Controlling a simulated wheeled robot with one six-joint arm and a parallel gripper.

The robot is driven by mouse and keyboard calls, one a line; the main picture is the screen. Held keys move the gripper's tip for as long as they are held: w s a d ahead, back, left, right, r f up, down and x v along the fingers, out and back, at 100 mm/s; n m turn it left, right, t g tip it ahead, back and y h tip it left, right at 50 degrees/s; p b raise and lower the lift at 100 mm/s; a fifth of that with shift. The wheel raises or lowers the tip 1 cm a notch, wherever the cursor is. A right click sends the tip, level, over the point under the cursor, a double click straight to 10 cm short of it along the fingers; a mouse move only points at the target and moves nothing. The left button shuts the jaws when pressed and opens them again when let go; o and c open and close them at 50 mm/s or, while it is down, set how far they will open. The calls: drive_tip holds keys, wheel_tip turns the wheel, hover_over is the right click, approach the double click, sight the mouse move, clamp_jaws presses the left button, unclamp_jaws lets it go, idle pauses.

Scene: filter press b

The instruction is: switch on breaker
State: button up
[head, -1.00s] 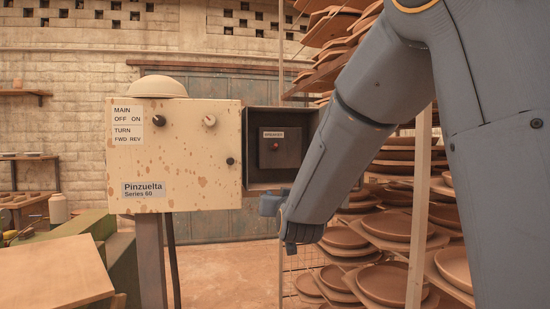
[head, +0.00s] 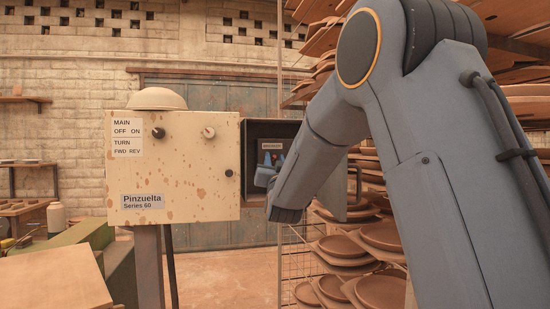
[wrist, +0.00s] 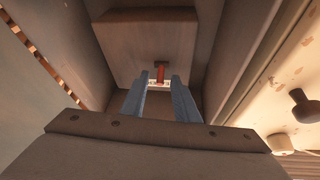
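The breaker box (head: 285,129) is a dark open-fronted box fixed to the right side of the cream control box. A small labelled breaker panel (head: 279,161) is inside it. In the wrist view the breaker lever (wrist: 160,73) is a small red toggle on the inner block. My gripper (wrist: 156,80) is open, its two blue fingers either side of the lever's line, tips close to it. I cannot tell whether they touch it. In the head view my gripper (head: 268,168) reaches into the box front and hides the lever.
The cream control box (head: 180,180) has a dark knob (head: 158,133) and a pale knob (head: 209,133). Racks of clay plates (head: 345,246) stand behind my arm at right. A wooden board (head: 50,278) lies at lower left. The floor below the boxes is clear.

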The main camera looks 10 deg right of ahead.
drive_tip(key=shift+w+r, duration=0.1)
drive_tip(key=shift+w, duration=0.05)
clamp_jaws()
drive_tip(key=shift+r+g+y+p, duration=0.3)
drive_tip(key=shift+g+p, duration=0.05)
drive_tip(key=shift+g, duration=0.05)
drive_tip(key=shift+g+p, duration=0.35)
drive_tip(key=shift+g, duration=0.15)
unclamp_jaws()
